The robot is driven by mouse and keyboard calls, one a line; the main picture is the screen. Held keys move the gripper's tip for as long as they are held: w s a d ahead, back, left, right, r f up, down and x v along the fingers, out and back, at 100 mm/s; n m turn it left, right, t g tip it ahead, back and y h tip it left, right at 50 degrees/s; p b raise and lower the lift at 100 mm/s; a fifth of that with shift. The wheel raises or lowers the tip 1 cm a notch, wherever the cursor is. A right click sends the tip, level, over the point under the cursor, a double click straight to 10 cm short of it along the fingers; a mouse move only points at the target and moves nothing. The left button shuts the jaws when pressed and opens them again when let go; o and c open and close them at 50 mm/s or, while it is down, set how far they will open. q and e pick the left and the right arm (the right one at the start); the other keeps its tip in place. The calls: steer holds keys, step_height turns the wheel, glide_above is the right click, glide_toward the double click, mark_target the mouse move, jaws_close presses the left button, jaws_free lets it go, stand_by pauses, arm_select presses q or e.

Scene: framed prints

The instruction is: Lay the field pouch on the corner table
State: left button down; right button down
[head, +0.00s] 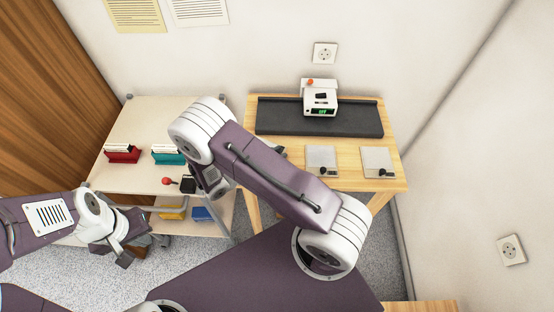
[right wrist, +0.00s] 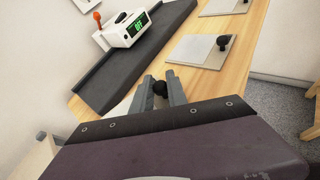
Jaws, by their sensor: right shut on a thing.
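The corner table appears to be the light wooden table (head: 349,178) on the right in the head view; its wooden top (right wrist: 239,62) also fills much of the right wrist view. My right gripper (right wrist: 160,80) is over the table's near-left part, with its two fingers closed around a small black round knob (right wrist: 160,88). What hangs below the knob is mostly hidden. I cannot pick out the field pouch for certain.
A black mat (head: 280,121) with a white device (head: 320,102) lies along the table's back. Two pale plates (head: 322,153) (head: 378,157) with black knobs lie in front. A cart (head: 125,178) at left carries a red holder (head: 123,156) and a teal holder (head: 167,158).

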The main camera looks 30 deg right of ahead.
step_height(320, 180, down, 3)
steer(key=shift+f, duration=0.3)
steer(key=c, duration=1.3)
jaws_free()
